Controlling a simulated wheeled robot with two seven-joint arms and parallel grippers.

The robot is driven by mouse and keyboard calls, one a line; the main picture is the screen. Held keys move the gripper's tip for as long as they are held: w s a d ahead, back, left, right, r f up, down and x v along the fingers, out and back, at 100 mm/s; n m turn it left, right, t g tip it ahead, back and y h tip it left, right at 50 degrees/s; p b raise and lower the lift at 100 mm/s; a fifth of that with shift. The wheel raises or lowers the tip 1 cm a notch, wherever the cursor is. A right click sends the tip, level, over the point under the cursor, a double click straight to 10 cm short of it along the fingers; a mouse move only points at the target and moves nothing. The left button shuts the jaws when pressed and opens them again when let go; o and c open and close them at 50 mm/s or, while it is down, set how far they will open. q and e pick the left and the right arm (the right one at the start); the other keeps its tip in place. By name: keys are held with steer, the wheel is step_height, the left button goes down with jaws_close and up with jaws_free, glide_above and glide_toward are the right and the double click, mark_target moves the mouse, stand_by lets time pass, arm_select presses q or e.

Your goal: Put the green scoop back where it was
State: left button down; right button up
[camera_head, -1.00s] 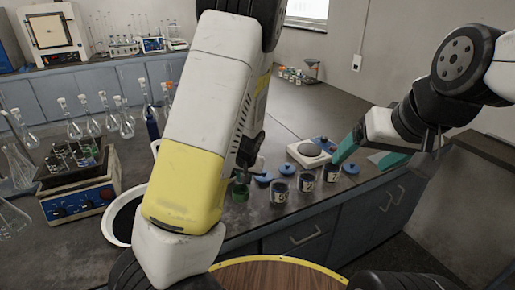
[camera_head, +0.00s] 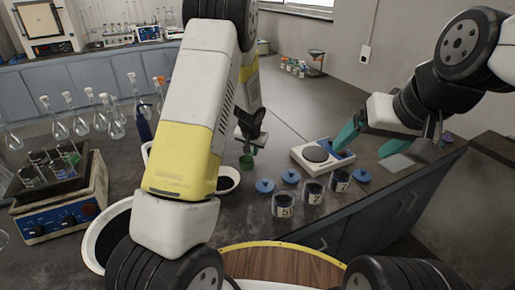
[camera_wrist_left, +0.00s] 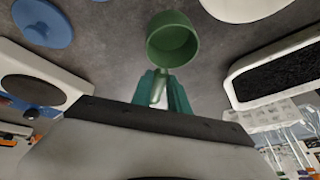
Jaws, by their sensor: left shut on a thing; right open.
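My left gripper (camera_head: 250,141) is shut on the green scoop (camera_head: 247,162), which hangs below it over the dark bench, left of the balance. In the left wrist view the scoop's round cup (camera_wrist_left: 173,38) faces the camera and looks empty; its handle sits between the teal fingers (camera_wrist_left: 162,92). Much of the left gripper is behind my forearm in the head view. My right gripper (camera_head: 378,142) is open and empty, its teal fingers spread above the bench's right part.
Numbered dark-filled jars (camera_head: 284,206) stand at the bench's front edge, with blue lids (camera_head: 265,186) beside them. A white balance (camera_head: 300,157) stands behind. A white dark-filled dish (camera_head: 236,175) lies left of the lids. Glass flasks (camera_head: 113,124) and a shaker (camera_head: 60,218) are at left.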

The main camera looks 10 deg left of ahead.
mark_target(252, 155)
arm_select(q)
steer(key=shift+f, duration=1.8)
steer(key=c, duration=1.3)
jaws_free()
steer(key=shift+f, duration=0.1)
